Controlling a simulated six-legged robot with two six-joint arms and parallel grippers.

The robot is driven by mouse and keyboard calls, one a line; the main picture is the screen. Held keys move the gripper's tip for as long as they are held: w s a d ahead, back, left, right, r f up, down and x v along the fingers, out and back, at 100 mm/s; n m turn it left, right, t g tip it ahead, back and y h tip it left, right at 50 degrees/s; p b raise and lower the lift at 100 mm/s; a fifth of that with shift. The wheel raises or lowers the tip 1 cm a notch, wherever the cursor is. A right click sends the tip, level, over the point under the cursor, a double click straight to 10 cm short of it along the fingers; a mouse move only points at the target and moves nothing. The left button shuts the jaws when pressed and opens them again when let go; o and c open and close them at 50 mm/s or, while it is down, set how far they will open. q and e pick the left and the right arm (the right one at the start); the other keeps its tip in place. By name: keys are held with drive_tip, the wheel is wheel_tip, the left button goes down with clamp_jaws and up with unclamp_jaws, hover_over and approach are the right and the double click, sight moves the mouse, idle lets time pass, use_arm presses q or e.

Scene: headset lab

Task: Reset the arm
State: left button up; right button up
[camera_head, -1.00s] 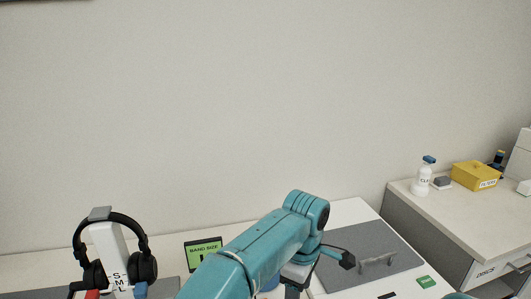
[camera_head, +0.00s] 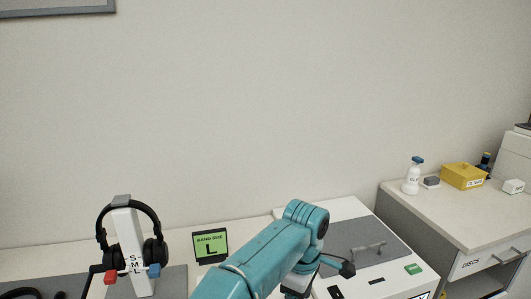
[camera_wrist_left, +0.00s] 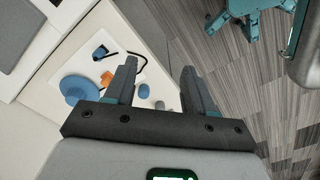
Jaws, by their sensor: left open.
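My left gripper (camera_wrist_left: 160,68) is open and empty in the left wrist view, with its two dark fingers spread apart. It is above the edge between a white surface and the floor. My teal arm (camera_head: 262,255) comes up from the bottom middle of the head view and bends down at its far joint over the workbench. Its gripper end is mostly hidden there. In the left wrist view a blue round piece (camera_wrist_left: 82,89), an orange piece (camera_wrist_left: 106,78) and a black cable lie on the white surface, left of the fingers.
A black headset (camera_head: 155,252) hangs on a white stand (camera_head: 127,239) at the left. A "BAND SIZE L" screen (camera_head: 210,245), a grey mat (camera_head: 345,239) and a green block (camera_head: 413,269) are on the bench. A cabinet (camera_head: 455,222) with a bottle and yellow bin (camera_head: 464,176) stands right.

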use_arm(q)
drive_tip(key=w+a+f+n+g, duration=0.25)
drive_tip(key=a+f, duration=0.25)
drive_tip(key=a, duration=0.5)
drive_tip(key=s+a+f+g, duration=0.1)
drive_tip(key=s+a+f, duration=0.25)
drive_tip(key=f, duration=0.35)
drive_tip(key=s+a+f+g, duration=0.1)
drive_tip(key=s+a+f, duration=0.1)
drive_tip(key=a+f, duration=0.35)
drive_tip(key=s+f+m+t+h, duration=0.2)
drive_tip(key=s+f+m, duration=0.4)
drive_tip(key=s, duration=0.4)
drive_tip(key=s+f+m+t+h, duration=0.2)
drive_tip(key=s+f+m, duration=0.4)
drive_tip(key=s, duration=0.5)
wheel_tip(320, 180, down, 2)
drive_tip(key=shift+s+f+t, duration=0.2)
drive_tip(key=shift+t, duration=0.25)
drive_tip(key=shift+m, duration=0.25)
